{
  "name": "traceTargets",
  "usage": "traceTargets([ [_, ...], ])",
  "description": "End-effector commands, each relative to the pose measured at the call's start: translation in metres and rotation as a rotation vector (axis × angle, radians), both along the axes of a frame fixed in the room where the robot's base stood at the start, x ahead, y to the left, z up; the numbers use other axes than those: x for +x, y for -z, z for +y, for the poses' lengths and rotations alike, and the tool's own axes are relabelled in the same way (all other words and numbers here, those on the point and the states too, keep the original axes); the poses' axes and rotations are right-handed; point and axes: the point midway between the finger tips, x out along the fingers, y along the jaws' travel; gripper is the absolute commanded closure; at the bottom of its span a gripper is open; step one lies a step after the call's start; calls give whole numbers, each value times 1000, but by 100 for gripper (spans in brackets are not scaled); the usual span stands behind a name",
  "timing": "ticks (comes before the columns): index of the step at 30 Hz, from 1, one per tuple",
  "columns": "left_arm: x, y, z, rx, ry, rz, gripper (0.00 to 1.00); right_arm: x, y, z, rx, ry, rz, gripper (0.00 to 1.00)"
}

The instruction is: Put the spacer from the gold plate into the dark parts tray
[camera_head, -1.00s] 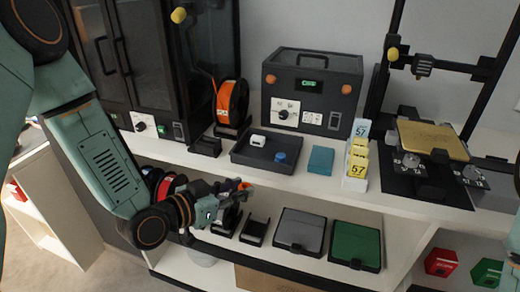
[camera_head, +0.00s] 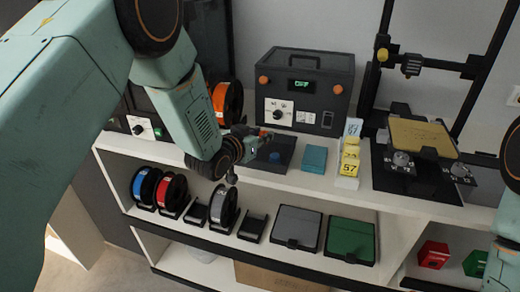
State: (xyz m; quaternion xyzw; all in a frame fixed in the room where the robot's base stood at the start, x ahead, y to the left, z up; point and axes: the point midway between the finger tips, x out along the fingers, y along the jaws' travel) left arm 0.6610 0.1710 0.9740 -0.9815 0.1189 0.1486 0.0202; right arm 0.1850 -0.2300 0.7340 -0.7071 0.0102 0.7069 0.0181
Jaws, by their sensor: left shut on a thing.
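The gold plate (camera_head: 422,137) sits on the printer at the right, and its top looks bare. The dark parts tray (camera_head: 283,166) is on the upper shelf, left of the teal box, with a small blue part (camera_head: 275,157) in it. My left gripper (camera_head: 262,138) is over the tray's back left part and hides that side. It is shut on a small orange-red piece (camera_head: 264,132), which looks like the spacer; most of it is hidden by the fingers. I cannot tell how high it is above the tray floor. My right gripper is out of view.
A dark box with a display (camera_head: 340,93) stands close behind the tray. An orange spool (camera_head: 226,101) is behind my left wrist. Spools and lidded bins fill the shelf below.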

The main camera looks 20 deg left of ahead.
Motion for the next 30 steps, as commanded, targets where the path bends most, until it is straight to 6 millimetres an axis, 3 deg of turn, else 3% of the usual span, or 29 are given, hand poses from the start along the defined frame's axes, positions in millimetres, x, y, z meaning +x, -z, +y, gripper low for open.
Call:
traceTargets([
  [12, 0, 42, 3, 0, -2, 0, 86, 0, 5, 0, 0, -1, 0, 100],
  [22, 0, 44, 2, 0, -1, -1, 86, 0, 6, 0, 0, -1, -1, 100],
  [23, 0, 44, 2, 0, -1, -1, 70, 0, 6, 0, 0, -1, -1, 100],
  [24, 0, 44, 2, 0, -1, -1, 66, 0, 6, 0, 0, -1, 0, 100],
  [30, 0, 43, 2, 0, -1, -1, 62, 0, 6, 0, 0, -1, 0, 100],
])
